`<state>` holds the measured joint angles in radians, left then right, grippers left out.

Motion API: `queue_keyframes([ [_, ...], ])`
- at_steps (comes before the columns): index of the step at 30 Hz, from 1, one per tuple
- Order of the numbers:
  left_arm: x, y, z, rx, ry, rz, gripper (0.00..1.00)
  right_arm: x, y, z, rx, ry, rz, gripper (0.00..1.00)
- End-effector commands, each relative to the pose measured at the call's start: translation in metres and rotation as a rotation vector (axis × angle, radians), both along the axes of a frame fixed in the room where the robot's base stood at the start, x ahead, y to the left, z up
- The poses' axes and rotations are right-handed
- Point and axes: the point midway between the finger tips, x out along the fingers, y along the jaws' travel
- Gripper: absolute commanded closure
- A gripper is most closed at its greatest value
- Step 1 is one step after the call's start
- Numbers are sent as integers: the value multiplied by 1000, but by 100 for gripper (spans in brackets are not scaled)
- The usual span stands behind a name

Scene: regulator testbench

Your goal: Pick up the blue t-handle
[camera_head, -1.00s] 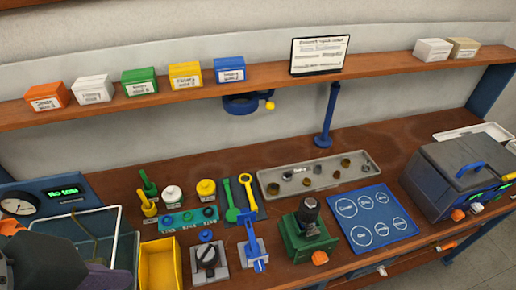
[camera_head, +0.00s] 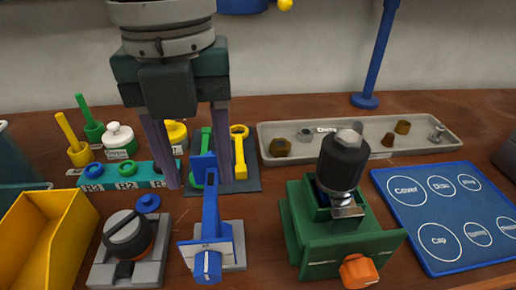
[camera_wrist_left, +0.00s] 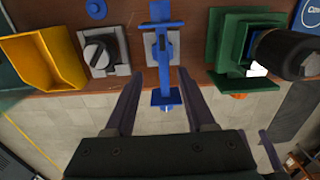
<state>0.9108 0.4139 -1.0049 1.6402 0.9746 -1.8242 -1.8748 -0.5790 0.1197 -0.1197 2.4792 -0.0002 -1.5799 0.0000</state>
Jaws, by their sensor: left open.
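The blue t-handle (camera_head: 211,210) stands upright on a small grey block near the front of the bench, with a blue knob (camera_head: 208,266) low on its front. In the left wrist view the t-handle (camera_wrist_left: 163,45) is seen from above, ahead of the fingers and roughly centred between them. My left gripper (camera_head: 198,184) points down, open and empty, with its fingers above and behind the handle in the head view. In the left wrist view, the gripper (camera_wrist_left: 160,74) shows its two fingers apart. I cannot tell whether either finger touches the handle.
A grey block with a black knob (camera_head: 127,234) and a yellow bin (camera_head: 48,235) are on the left. A green fixture with a black-topped part (camera_head: 345,160) stands close on the right. A blue labelled mat (camera_head: 455,260) and a grey parts tray (camera_head: 283,133) lie beyond.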

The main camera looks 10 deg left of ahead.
Motion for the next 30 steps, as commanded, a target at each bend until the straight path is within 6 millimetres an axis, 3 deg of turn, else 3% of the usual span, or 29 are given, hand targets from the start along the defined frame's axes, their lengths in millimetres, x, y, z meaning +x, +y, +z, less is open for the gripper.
queue_keyframes([
  [21,5,-5,-92,5,2,-14,45,0,0,-8,1,0,1,35],
  [30,6,-5,-99,5,-2,-16,45,0,0,-8,0,1,1,35],
])
